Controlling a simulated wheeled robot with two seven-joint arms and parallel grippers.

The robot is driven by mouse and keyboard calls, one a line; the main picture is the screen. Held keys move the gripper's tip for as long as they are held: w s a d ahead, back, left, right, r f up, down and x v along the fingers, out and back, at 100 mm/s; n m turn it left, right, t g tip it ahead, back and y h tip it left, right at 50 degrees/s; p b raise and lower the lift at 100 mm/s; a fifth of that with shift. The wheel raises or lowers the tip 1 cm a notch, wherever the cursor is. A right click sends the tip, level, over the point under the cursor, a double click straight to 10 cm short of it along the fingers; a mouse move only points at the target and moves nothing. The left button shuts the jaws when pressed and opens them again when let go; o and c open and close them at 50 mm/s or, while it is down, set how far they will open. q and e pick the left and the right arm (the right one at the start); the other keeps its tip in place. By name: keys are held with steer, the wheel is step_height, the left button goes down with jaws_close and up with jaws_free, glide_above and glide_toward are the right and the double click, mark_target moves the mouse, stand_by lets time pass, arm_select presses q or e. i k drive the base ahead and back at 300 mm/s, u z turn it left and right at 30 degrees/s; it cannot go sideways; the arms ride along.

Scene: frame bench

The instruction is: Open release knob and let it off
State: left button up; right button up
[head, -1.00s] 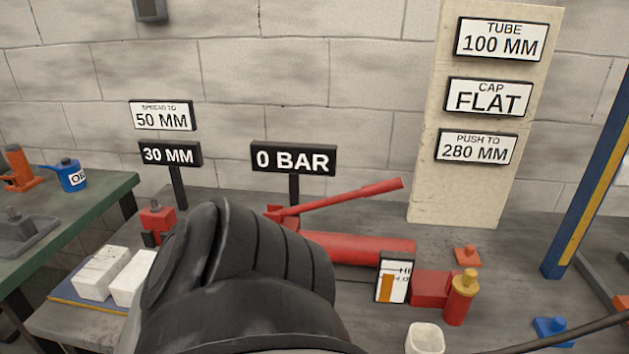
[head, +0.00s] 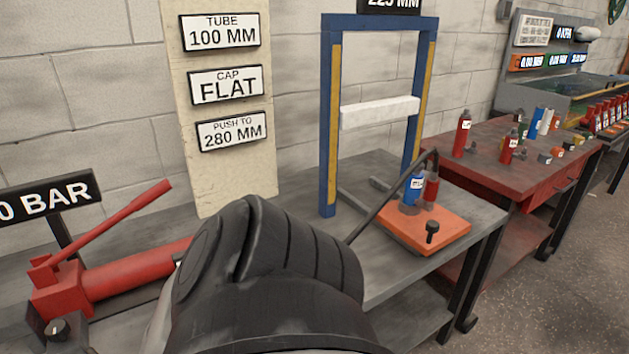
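A red hand pump (head: 135,268) with a raised red lever (head: 115,222) lies on the grey bench at the left. A small dark knob with a grey top (head: 57,328) shows at the pump's near end, at the lower left; whether it is the release knob I cannot tell. A large black ribbed part of my own arm fills the lower middle and hides the pump's right end. Neither of my grippers shows. A sign at the left edge reads 0 BAR (head: 45,200).
A blue frame (head: 328,120) with a white crossbar (head: 380,112) stands on the bench. Beside it, an orange plate (head: 425,238) carries a blue and a red cylinder, with a black hose (head: 385,200) arching near them. A red table (head: 480,160) with several bottles stands right.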

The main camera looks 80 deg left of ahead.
mark_target(58, 330)
steer(key=i, duration=0.7)
steer(key=u, duration=4.3)
steer(key=i, duration=0.5)
steer(key=z, duration=0.05)
